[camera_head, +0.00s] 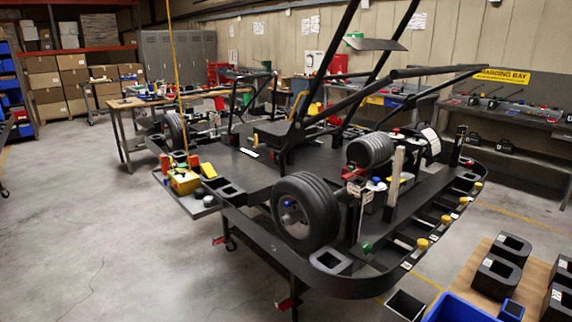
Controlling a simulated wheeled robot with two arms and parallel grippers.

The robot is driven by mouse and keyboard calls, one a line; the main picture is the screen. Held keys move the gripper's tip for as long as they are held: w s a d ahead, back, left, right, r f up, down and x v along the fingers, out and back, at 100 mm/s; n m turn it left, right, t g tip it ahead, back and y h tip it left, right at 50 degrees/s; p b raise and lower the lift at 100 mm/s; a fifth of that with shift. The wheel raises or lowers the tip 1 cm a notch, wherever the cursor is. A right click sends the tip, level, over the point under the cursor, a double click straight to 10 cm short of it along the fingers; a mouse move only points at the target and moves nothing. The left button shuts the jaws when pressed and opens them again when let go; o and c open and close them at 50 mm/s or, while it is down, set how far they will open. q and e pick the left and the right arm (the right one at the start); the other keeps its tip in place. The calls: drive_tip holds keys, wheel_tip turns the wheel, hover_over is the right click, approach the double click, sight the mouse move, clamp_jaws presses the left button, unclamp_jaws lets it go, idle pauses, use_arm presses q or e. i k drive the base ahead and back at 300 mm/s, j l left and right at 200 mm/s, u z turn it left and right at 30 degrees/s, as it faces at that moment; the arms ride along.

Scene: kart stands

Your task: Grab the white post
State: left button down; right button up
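A whitish upright post (396,165) stands on the rear part of the black kart frame (245,178), just right of a rear wheel and a small red and blue part. Its lower end is partly hidden among dark parts, so I cannot tell how it is fixed. Neither of my grippers shows in the head view.
The kart sits on a stand with a black wheel (305,212) at its near side. A table at the lower right holds black blocks (497,277) and a blue bin (458,308). A tool bench (505,117) runs along the right wall. Grey floor (100,235) is clear at left.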

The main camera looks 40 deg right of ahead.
sight(398, 166)
drive_tip(key=i+j+z, duration=0.1)
drive_tip(key=i+z, duration=0.25)
drive_tip(key=i+j+z, duration=0.2)
drive_tip(key=i+z, duration=0.15)
drive_tip(key=i, duration=0.2)
drive_tip(key=i+j+z, duration=0.35)
drive_tip(key=i, duration=0.05)
